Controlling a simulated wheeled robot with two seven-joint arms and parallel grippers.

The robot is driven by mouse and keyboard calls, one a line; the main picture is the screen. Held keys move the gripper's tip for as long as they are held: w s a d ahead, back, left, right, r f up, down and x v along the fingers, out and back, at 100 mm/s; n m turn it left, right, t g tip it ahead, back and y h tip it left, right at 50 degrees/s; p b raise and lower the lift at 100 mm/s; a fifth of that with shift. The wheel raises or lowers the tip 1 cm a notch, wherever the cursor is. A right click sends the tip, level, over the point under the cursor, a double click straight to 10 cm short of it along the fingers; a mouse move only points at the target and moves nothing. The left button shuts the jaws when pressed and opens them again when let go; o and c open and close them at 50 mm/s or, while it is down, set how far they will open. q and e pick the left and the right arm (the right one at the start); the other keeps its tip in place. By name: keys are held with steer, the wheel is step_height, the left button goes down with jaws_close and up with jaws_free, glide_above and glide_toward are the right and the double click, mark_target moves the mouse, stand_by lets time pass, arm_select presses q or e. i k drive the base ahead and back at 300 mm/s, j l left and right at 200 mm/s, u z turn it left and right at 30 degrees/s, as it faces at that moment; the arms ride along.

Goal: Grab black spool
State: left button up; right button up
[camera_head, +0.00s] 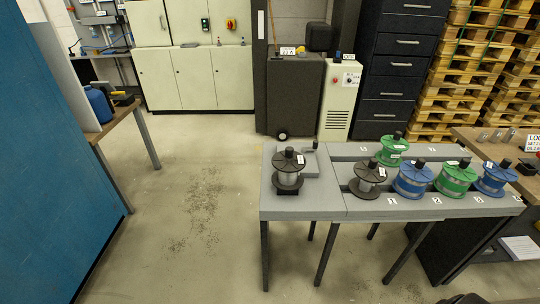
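Two black spools with grey wire stand upright on the grey table (300,205). One black spool (288,178) is on the left section, on a small dark base beside a grey block (322,162). The other black spool (367,180) stands in the recessed rack, behind the label "1". It is the leftmost in the front row and close to a blue spool. Neither of my grippers can be made out in this view. A dark shape cut off at the bottom edge, right of centre, is too little shown to identify.
Blue spools (412,180) (494,178) and green spools (455,178) (392,150) share the rack. A brown workbench (490,150) adjoins at right. A blue panel (55,130) stands at far left. The floor (190,220) left of the table is clear.

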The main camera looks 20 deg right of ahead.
mark_target(289, 163)
steer(key=i+l+z, duration=0.1)
steer(key=z, duration=0.3)
steer(key=i+z, duration=0.1)
steer(key=z, duration=0.35)
steer(key=i+l+z, duration=0.1)
steer(key=z, duration=0.3)
steer(key=i+z, duration=0.1)
steer(key=z, duration=0.35)
steer(key=i+z, duration=0.1)
steer(key=z, duration=0.3)
steer(key=i+j, duration=0.2)
